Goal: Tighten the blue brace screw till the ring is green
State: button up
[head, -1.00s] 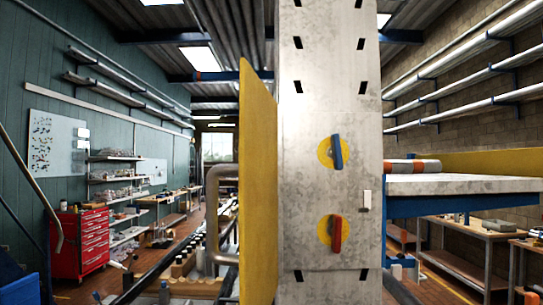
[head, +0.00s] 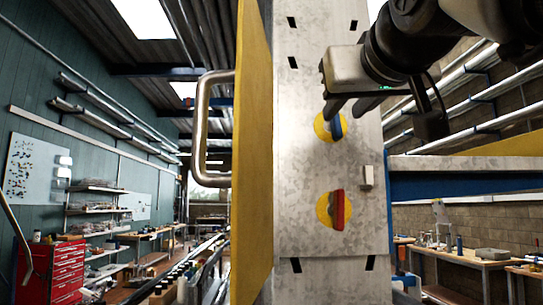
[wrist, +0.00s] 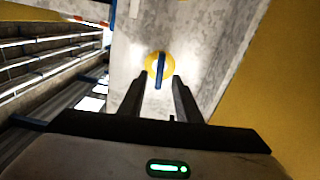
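The blue brace screw (head: 337,126) is a blue bar handle standing upright on a yellow ring (head: 321,128), on a grey metal mast plate (head: 300,165). In the wrist view the blue handle (wrist: 159,72) sits on its yellow ring (wrist: 151,62) just ahead of my fingertips. My gripper (head: 349,108) is at the upper right of the blue screw. In the wrist view my gripper (wrist: 158,84) is open, with one finger to each side of the handle's lower end. I cannot tell whether either finger touches it.
A red handle (head: 339,209) on another yellow ring (head: 325,210) sits below the blue one. A small white block (head: 367,177) juts from the plate's right. A yellow panel (head: 250,150) with a metal tube handle (head: 202,130) stands left. A blue beam (head: 460,184) is at right.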

aim_at(337, 119)
jog(key=shift+w+p, duration=0.85)
jog(key=shift+w, duration=2.55)
grip_shut()
jog(key=shift+m+b, duration=0.3)
jog(key=shift+m, duration=1.2)
